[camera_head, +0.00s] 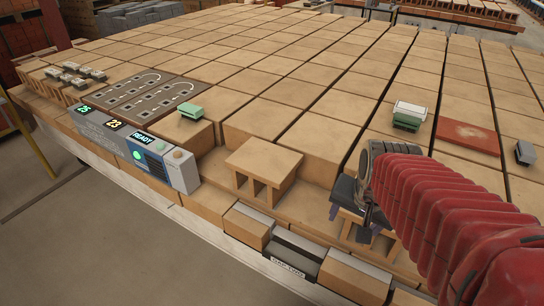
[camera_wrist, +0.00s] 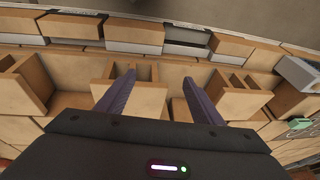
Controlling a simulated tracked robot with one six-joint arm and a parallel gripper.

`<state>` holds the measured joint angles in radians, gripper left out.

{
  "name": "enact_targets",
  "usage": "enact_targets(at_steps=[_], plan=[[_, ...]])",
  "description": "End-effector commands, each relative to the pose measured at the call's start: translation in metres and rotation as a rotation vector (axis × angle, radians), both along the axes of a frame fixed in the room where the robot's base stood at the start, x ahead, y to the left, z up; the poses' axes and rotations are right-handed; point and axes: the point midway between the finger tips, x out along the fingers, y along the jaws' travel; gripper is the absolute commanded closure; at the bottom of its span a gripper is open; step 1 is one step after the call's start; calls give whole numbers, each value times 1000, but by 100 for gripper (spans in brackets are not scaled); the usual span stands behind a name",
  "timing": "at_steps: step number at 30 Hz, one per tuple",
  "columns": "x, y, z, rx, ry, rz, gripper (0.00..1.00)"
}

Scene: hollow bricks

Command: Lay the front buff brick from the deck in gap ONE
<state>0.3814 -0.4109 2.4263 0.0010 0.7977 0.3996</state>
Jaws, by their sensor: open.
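Hollow buff bricks stand on the ledge behind the front course. One buff brick (camera_head: 262,165) stands clear, left of my gripper, and shows at the right in the wrist view (camera_wrist: 243,92). Another buff brick (camera_head: 380,241) is under my gripper (camera_head: 348,224), partly hidden by it. In the wrist view, my open gripper (camera_wrist: 160,76) has its left finger across this brick (camera_wrist: 146,97) and its right finger beyond the brick's right side. I cannot tell finger height. A grey-floored gap (camera_head: 293,257) with an unreadable label lies in the front course, and shows at the top of the wrist view (camera_wrist: 187,37).
A control box (camera_head: 160,155) with a green light and "READY" stands left on the front edge. A green block (camera_head: 190,110), a white-green block (camera_head: 408,114) and a reddish slab (camera_head: 467,137) lie on the stack. Another hollow brick (camera_wrist: 28,83) is at the wrist view's left.

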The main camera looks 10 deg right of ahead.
Motion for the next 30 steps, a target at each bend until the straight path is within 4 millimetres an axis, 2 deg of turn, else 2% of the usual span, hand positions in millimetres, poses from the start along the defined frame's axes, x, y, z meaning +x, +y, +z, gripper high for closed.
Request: enact_targets(at_steps=[1,6,9,13,18,30], plan=[[0,16,9,-19,-17,81,39],[-8,64,32,-87,-60,349,39],[-17,89,43,-125,-85,504,39],[-29,113,54,-168,-115,661,39],[-36,126,59,-191,-130,747,39],[-36,126,59,-192,-130,748,39]])
